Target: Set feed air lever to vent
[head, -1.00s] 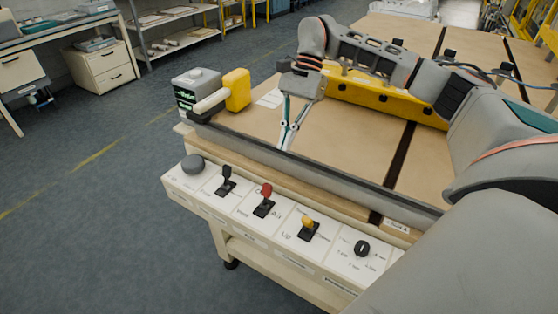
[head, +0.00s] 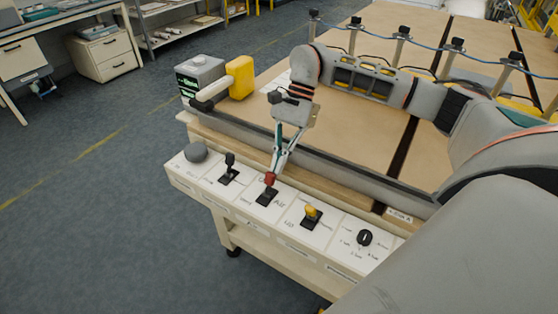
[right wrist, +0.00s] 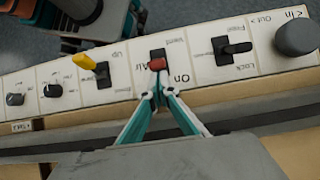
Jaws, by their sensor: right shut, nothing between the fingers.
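The red-knobbed lever (head: 270,179) stands on the white control panel, in a dark slot plate (head: 266,198). In the right wrist view the red knob (right wrist: 157,64) shows beside small lettering that looks like "Air" and "On". My right gripper (head: 274,170) is shut and empty. Its fingertips (right wrist: 151,88) point down at the red knob, very close on the table side; I cannot tell whether they touch it. The fingers partly hide the lever from the head view. My left gripper is out of view.
A black lever (head: 229,162) and a grey round knob (head: 196,152) are left of the red lever. A yellow lever (head: 311,211) and black rotary knob (head: 365,238) are right. Several posts (head: 400,45) with a blue hose stand over the table behind my arm.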

